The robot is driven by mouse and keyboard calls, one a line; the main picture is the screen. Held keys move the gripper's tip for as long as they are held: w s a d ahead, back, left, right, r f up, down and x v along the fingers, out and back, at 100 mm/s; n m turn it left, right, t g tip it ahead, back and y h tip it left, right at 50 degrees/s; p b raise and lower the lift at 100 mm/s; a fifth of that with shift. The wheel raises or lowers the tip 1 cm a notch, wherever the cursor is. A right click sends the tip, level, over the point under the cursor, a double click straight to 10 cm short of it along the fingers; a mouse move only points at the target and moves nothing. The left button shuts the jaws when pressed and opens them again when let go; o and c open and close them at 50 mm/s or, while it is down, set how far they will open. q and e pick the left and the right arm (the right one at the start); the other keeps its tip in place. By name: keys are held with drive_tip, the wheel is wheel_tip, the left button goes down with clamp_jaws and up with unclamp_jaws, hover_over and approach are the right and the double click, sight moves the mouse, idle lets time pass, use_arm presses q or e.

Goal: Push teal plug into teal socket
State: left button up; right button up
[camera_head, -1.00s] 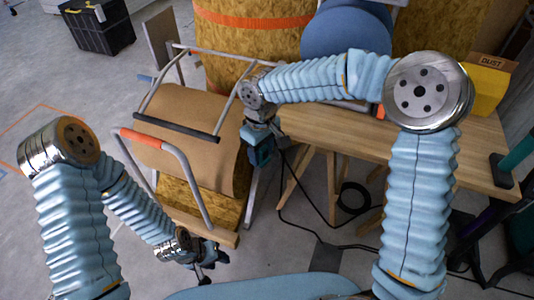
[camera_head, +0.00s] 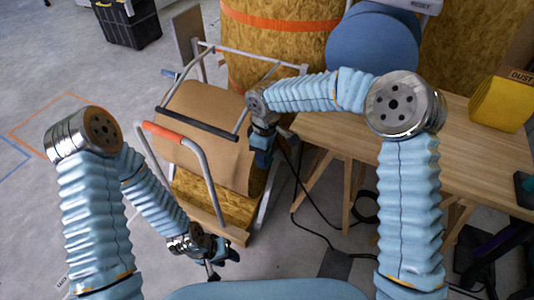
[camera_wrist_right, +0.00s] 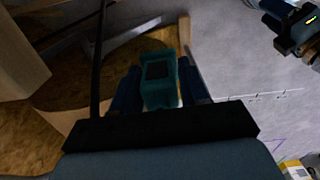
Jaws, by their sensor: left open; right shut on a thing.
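The teal plug (camera_wrist_right: 158,82) shows in the right wrist view, a boxy teal body with a dark face. My right gripper (camera_wrist_right: 160,88) is shut on it, with one dark blue finger on each side. In the head view my right gripper (camera_head: 262,150) points down beside the cart, left of the wooden bench, and mostly hides the plug. My left gripper (camera_head: 226,256) is open and empty, low in the middle of the head view, apart from the cart. I cannot make out the teal socket in either view.
A cart (camera_head: 200,135) with grey rails and a brown curved panel stands left of my right gripper. The wooden bench (camera_head: 440,150) is at right, with a yellow dust box (camera_head: 503,100). A black cable (camera_head: 300,200) runs down to the floor.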

drive_tip(key=s+d+r+m, duration=0.6)
drive_tip(key=d+r+m, duration=0.1)
drive_tip(key=r, duration=0.3)
drive_tip(key=shift+s+r+m, duration=0.15)
drive_tip(key=shift+m, duration=0.35)
drive_tip(key=w+a+m, duration=0.4)
drive_tip(key=w+a, duration=0.4)
drive_tip(key=shift+w+a+m, duration=0.2)
drive_tip(key=shift+a+m, duration=0.1)
drive_tip(key=shift+a, duration=0.1)
drive_tip(key=s+d+f+n, duration=0.1)
drive_tip(key=d+f+n, duration=0.1)
drive_tip(key=f+n, duration=0.3)
drive_tip(key=s+d+f+n, duration=0.2)
drive_tip(key=f+n, duration=0.3)
drive_tip(key=n, duration=0.7)
drive_tip(key=shift+d+f, duration=0.15)
drive_tip(key=shift+d, duration=0.1)
